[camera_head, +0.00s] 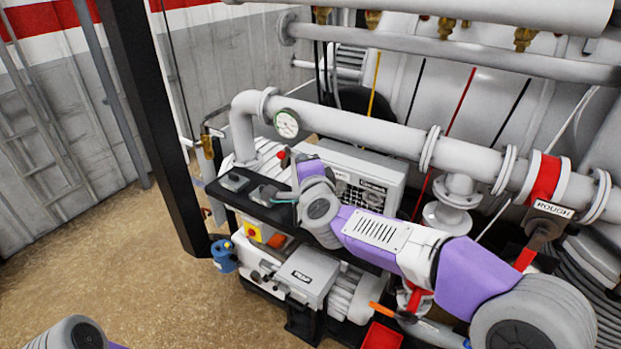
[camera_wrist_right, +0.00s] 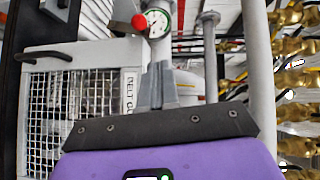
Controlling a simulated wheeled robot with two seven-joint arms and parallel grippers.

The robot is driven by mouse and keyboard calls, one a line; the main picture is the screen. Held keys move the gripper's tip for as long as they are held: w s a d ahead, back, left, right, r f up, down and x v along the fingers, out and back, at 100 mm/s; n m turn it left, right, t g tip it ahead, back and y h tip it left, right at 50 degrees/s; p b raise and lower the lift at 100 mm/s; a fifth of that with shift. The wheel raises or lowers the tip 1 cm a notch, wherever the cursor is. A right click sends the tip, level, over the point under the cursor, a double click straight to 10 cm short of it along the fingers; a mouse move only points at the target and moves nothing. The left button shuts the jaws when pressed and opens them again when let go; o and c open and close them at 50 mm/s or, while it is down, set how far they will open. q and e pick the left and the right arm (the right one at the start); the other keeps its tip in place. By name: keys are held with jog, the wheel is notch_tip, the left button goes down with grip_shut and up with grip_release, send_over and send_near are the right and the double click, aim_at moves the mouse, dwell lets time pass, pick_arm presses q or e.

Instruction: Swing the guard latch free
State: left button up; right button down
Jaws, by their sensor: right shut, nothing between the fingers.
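The guard latch shows as a lever with a red ball knob (camera_head: 282,155) at the left end of the belt guard; its knob (camera_wrist_right: 139,22) is also in the right wrist view, beyond my fingertips. The guard is a pale box (camera_head: 378,170) with a wire-mesh face (camera_wrist_right: 55,110). My right gripper (camera_head: 297,162) is beside the knob, partly hidden by its own purple hand. In the right wrist view its fingers (camera_wrist_right: 157,70) are together and empty, pointing toward the knob's right side with a small apparent gap. My left gripper is out of view.
A pressure gauge (camera_head: 287,123) sits on the thick grey pipe (camera_head: 350,127) behind the knob. A black post (camera_head: 160,120) stands to the left. The pump (camera_head: 307,275) lies below the black shelf. Open floor (camera_head: 150,290) is at the lower left.

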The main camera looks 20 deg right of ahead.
jog(key=s+r, duration=0.1)
jog(key=s, duration=0.5)
jog(key=shift+a+r, duration=0.25)
jog(key=shift+a, duration=0.2)
jog(key=shift+f, duration=0.1)
